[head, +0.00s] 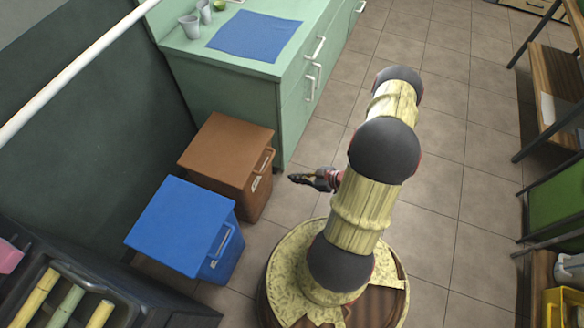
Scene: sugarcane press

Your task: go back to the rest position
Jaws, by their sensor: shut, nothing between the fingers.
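My gripper (303,179) is small and dark in the head view, sticking out to the left from behind my arm. Its fingers are together and hold nothing. It is over the tiled floor, just right of the brown bin and apart from it. My arm rises from my round base and hides part of the gripper's wrist.
A blue bin (180,222) and a brown bin (225,150) stand left of my arm. A green counter (225,70) with a blue cloth (255,36) and cups is behind. Sugarcane pieces (65,305) lie lower left. Shelving (553,75) is at right. The tiled floor (455,150) between is clear.

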